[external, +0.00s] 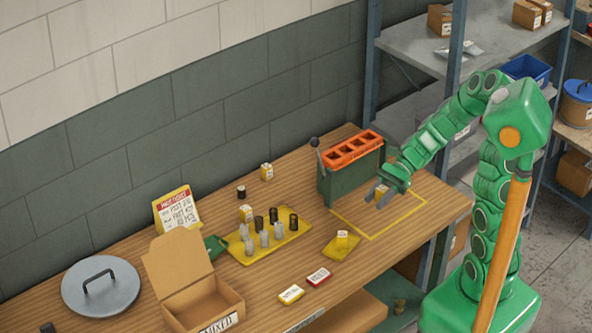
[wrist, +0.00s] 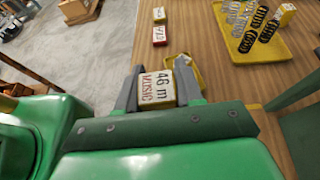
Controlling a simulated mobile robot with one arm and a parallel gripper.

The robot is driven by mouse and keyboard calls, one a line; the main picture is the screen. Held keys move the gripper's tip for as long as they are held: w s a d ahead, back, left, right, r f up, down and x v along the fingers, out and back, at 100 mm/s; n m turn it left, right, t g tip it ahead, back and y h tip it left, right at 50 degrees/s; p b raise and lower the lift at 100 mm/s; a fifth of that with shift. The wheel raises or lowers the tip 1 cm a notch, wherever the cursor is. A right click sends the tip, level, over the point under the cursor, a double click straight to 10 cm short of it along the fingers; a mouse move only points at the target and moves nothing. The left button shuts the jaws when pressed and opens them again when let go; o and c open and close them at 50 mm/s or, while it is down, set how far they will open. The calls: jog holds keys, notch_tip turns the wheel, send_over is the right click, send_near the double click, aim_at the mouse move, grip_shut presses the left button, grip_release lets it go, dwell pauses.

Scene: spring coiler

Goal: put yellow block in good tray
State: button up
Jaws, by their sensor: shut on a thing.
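My gripper (external: 383,192) is shut on a yellow block with a white printed face, reading "46 m MUSIC", in the wrist view (wrist: 158,84). In the external view the gripper is in front of the green machine, over the yellow outlined area of the table, and fingers partly hide the held block (external: 381,196). A small yellow tray (external: 329,251) lies left of the gripper with a yellow and white block (external: 342,238) on it. A larger yellow tray (external: 246,256) farther left holds several dark and grey cylinders. I cannot read which tray is marked good.
A green machine with an orange top (external: 352,150) stands behind my gripper. Yellow (external: 291,293) and red (external: 317,277) labelled pieces lie near the front edge. An open cardboard box (external: 195,300), grey lid (external: 100,287) and sign (external: 177,210) are at the left.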

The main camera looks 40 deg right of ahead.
jog(key=w+a, duration=0.8)
jog(key=a, duration=0.5)
jog(key=w+a, duration=0.8)
jog(key=a, duration=0.5)
jog(key=a+r+t, duration=0.1)
jog(key=a+r, duration=0.1)
jog(key=a, duration=1.1)
jog(key=shift+m, duration=0.4)
jog(key=w+a+f, duration=0.2)
jog(key=w, duration=0.1)
jog(key=w+a+f, duration=0.5)
jog(key=w+f, duration=0.1)
jog(key=w, duration=0.1)
jog(key=shift+a+f, duration=0.2)
jog(key=shift+a, duration=0.15)
jog(key=shift+w+a+f, duration=0.35)
jog(key=shift+f, duration=0.2)
jog(key=shift+f, duration=0.1)
jog(key=shift+w+a+f, duration=0.1)
jog(key=shift+w+f, duration=0.05)
jog(key=shift+f, duration=1.55)
